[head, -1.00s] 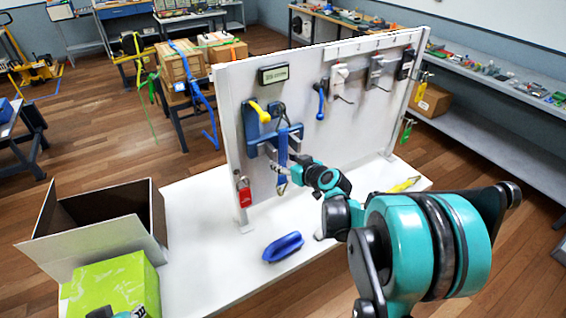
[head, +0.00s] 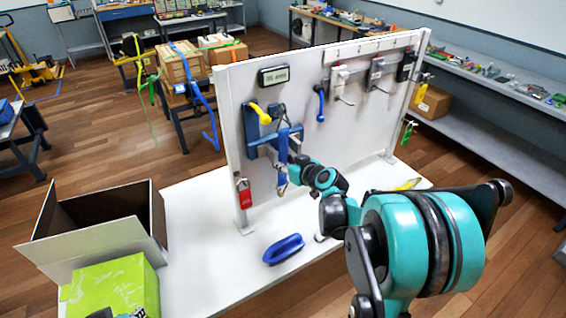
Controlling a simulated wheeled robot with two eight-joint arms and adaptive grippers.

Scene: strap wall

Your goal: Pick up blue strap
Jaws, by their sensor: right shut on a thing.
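The blue strap (head: 282,149) hangs down in front of a blue holder on the white upright panel, with a metal end piece below. My right gripper (head: 289,172) is at the lower part of the strap, close to the panel, and is shut on it. The fingers are small and partly hidden by my own wrist. Only a sliver of my left arm shows at the bottom edge, by the green box; its fingers cannot be made out.
A yellow-handled item (head: 260,113) and a red padlock (head: 243,192) hang near the strap. A blue handle-shaped object (head: 283,249) lies on the white tabletop (head: 200,230). An open carton (head: 95,248) and green box (head: 115,287) stand at left.

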